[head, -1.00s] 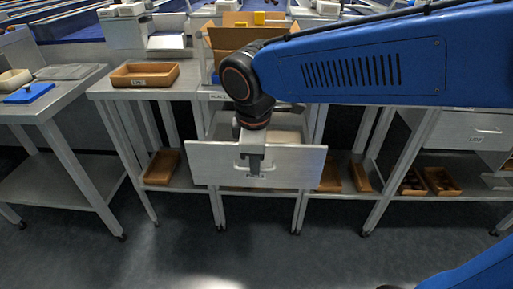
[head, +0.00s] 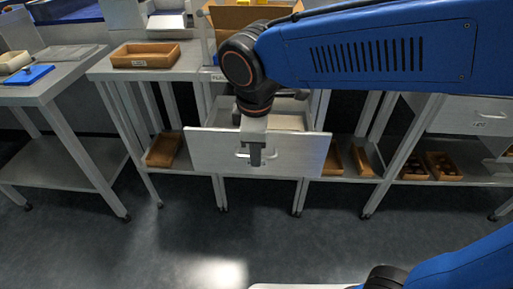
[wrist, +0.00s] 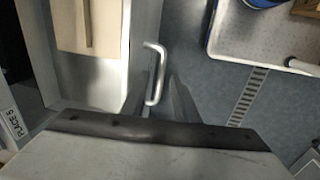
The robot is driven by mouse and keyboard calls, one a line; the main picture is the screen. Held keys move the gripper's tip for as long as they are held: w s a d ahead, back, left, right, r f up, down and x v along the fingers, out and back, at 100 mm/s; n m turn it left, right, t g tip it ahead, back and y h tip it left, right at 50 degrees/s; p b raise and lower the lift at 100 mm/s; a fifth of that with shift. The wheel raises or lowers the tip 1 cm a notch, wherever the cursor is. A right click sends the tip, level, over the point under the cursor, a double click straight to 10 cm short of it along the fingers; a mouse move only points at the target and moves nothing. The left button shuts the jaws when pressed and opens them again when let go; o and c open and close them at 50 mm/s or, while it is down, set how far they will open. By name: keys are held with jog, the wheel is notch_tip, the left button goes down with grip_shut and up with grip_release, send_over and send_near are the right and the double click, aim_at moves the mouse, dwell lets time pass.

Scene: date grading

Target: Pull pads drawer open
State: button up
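The drawer, its grey front panel (head: 215,150) facing me, stands well out from under the middle bench in the head view. Its label is too small to read. In the wrist view the drawer's interior (wrist: 108,85) shows at upper left, with a tan surface and a thin divider in it. The metal handle (wrist: 161,60) stands out from the front panel. My gripper (head: 256,163) points down at the handle.
A brown tray (head: 145,61) and an open cardboard box (head: 235,16) stand on the bench. Wooden trays (head: 163,149) lie on the lower shelf. A side table (head: 50,88) is at left. The floor (head: 180,240) in front is clear.

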jog(key=shift+r, duration=0.1)
jog(key=s+r, duration=0.3)
jog(key=r, duration=1.4)
jog(key=shift+s, duration=0.15)
jog(key=s+d+f+m+t, duration=0.1)
jog(key=s+d+f+m, duration=0.1)
jog(key=d+f+m, duration=0.6)
jog(key=s+d+f+m+t, duration=0.1)
jog(key=d+f+m, duration=0.8)
jog(key=d, duration=1.3)
notch_tip(320, 180, down, 4)
jog(key=shift+s+d+r+m+t, duration=0.1)
jog(key=shift+s+d+m+t, duration=0.15)
jog(key=shift+s, duration=0.25)
